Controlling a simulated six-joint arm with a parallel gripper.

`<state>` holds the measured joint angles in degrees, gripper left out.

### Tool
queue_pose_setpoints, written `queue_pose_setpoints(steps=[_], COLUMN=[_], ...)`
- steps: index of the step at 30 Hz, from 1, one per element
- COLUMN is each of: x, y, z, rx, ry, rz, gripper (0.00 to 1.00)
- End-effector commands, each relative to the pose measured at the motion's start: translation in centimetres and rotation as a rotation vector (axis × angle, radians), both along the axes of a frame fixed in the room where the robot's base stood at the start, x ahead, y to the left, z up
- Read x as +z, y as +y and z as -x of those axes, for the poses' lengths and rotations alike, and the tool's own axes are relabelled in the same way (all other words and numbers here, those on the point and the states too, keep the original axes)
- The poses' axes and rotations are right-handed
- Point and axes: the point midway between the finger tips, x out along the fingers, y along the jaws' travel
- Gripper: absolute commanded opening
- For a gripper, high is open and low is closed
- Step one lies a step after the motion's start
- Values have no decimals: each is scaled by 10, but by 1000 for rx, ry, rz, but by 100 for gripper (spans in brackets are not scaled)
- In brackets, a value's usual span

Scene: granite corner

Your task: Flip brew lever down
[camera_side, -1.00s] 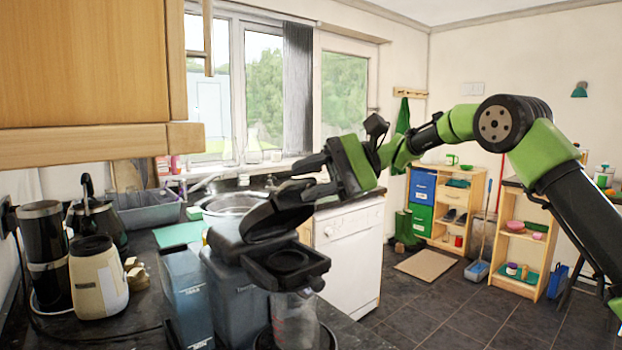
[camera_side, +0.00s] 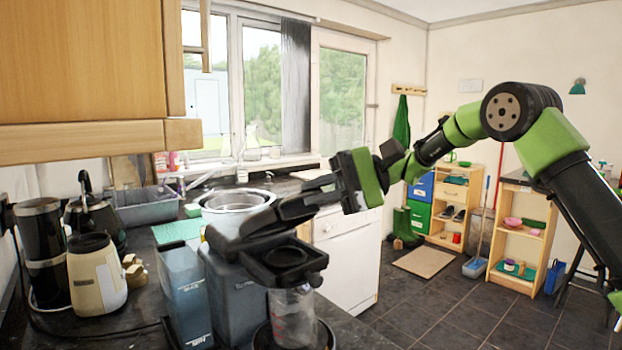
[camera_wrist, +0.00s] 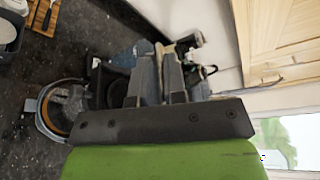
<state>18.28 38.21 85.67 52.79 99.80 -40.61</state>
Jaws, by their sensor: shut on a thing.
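The coffee maker (camera_side: 240,290) stands on the dark counter in the side view. Its black hinged lid, the lever-like part (camera_side: 262,217), is tilted up over the round brew opening (camera_side: 286,256). A clear glass jug (camera_side: 293,320) stands below that opening. My gripper (camera_side: 322,186) is at the free, right-hand end of the lid, its jaws closed on it; the exact contact is hard to see. In the wrist view, my gripper (camera_wrist: 158,75) shows two near-parallel grey fingers over the dark machine. The fingers partly hide the lid there, and the jug (camera_wrist: 62,112) shows at left.
A steel pot (camera_side: 236,200) stands behind the machine near the sink. A cream kettle-like appliance (camera_side: 97,275) and a dark cylinder (camera_side: 42,255) stand at left. A wooden cabinet (camera_side: 85,60) hangs above them. The floor at right is mostly open.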

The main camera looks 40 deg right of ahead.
Motion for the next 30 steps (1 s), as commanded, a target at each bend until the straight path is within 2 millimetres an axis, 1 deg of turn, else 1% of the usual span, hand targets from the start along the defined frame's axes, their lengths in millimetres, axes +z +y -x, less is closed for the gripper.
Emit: queue_pose_setpoints(steps=[3, 9, 18, 24, 30], x=[-15, -43, -83, -101, -109], y=[-1, -1, -1, -1, -1], z=[11, 26, 38, 41, 41], rx=[-3, -4, -3, -1, -1], ry=[-86, -258, -484, -584, -638], rz=[-4, -6, -3, -2, 1], gripper=[0, 0, 0, 0, 0])
